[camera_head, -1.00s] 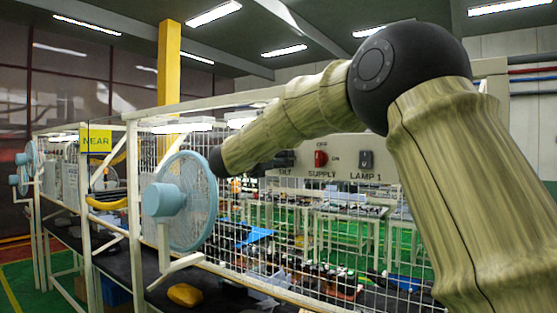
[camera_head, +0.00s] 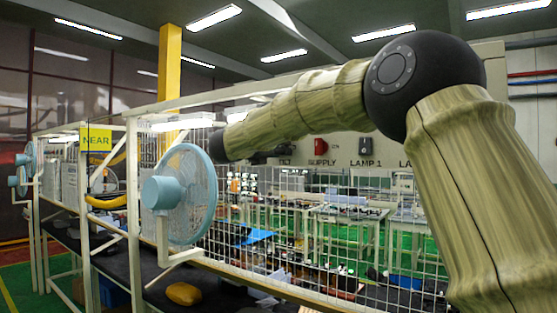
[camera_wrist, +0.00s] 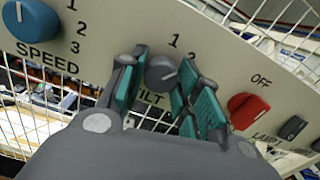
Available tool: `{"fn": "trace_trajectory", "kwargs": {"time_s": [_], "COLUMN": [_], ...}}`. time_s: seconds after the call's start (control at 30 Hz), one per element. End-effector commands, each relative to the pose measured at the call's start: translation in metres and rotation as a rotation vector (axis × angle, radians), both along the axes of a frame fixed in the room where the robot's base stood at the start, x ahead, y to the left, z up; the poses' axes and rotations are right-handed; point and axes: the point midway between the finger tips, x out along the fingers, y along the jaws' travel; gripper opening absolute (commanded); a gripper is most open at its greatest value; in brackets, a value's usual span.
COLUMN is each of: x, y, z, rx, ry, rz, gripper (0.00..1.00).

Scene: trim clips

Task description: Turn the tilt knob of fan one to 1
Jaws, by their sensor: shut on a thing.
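The tilt knob (camera_wrist: 160,73) is a round dark grey knob on the beige panel (camera_wrist: 222,82) in the wrist view. My gripper (camera_wrist: 163,78) has its green-padded fingers on both sides of the knob and is shut on it. A light mark on the knob points right, towards the partly covered 2 rather than the 1 above. The fingers cover part of the TILT label. In the head view, my gripper (camera_head: 262,155) is small and dark at the panel, and the knob cannot be made out. A light blue fan (camera_head: 189,195) stands left of my arm.
A blue speed knob (camera_wrist: 30,20) is left of the tilt knob, and a red supply knob (camera_wrist: 248,110) is to its right. A dark lamp knob (camera_wrist: 292,128) is further right. White wire mesh (camera_head: 300,220) runs below the panel.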

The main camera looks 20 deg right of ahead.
Motion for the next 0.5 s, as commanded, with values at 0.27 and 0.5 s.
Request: {"fn": "trace_trajectory", "kwargs": {"time_s": [0.27, 0.5], "x": [0.0001, 0.0000], "y": [0.0001, -0.0002], "z": [-0.0035, -0.0024], "rx": [-0.065, -0.141], "ry": [0.085, 0.184], "rz": [0.001, 0.001], "gripper": [0.09, 0.09]}}
